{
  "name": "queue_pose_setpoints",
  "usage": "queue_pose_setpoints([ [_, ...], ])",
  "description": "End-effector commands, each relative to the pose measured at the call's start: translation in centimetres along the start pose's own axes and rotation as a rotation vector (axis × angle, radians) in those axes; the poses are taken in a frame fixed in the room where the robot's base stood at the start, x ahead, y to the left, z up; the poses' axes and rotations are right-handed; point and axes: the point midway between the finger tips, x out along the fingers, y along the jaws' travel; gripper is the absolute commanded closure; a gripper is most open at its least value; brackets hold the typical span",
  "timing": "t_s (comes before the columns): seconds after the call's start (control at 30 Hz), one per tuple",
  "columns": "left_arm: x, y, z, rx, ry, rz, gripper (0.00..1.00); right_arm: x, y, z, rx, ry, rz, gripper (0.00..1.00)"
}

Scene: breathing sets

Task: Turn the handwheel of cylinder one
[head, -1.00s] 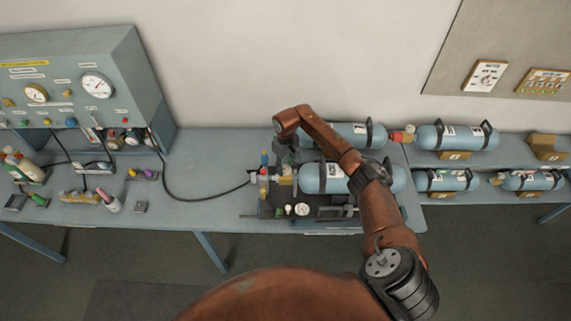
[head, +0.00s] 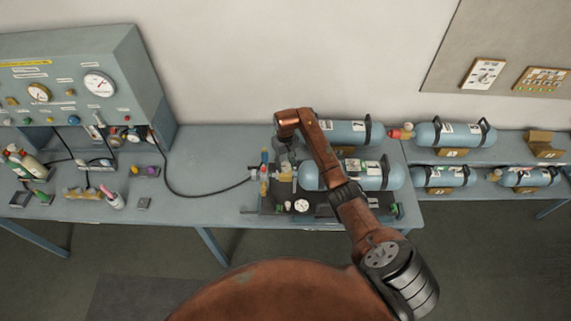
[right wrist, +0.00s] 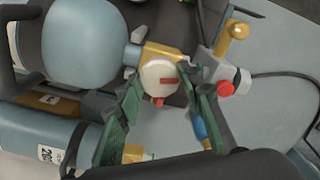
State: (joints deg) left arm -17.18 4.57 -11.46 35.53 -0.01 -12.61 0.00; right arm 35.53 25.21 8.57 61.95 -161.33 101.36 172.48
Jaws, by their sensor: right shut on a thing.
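A light blue cylinder (head: 315,177) lies on its side in a dark cradle on the bench. I cannot read its number, so I cannot tell if it is cylinder one. In the right wrist view, its body (right wrist: 85,45) leads to a brass valve with a white round handwheel (right wrist: 157,76) with red marks. My right gripper (right wrist: 160,82) has green fingers on either side of this handwheel and is shut on it. In the head view, the right gripper (head: 286,155) reaches down at the valve end, mostly hidden by its arm. My left gripper is not in view.
A black hose (head: 205,194) runs from the gauge panel (head: 70,80) to a fitting beside the valve. Another cylinder (head: 350,132) lies behind. More cylinders (head: 455,135) rest on shelves at right.

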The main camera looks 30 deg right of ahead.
Motion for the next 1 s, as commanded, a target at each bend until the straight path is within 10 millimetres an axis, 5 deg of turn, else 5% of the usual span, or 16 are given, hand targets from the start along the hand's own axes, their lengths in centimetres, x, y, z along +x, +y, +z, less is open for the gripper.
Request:
queue_pose_setpoints([
  [0.37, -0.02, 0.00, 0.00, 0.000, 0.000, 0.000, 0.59, -0.08, 0.04, -0.07, 0.002, 0.002, 0.001, 0.90],
  [0.4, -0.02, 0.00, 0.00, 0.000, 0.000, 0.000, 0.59, -0.08, 0.03, -0.07, 0.002, 0.002, 0.001, 0.65],
  [0.6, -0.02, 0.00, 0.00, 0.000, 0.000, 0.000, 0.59, -0.06, 0.02, -0.05, 0.002, 0.002, 0.000, 0.51],
  [1.0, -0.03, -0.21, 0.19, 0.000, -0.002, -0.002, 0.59, -0.62, 0.00, -0.11, 0.001, 0.004, 0.000, 0.48],
])
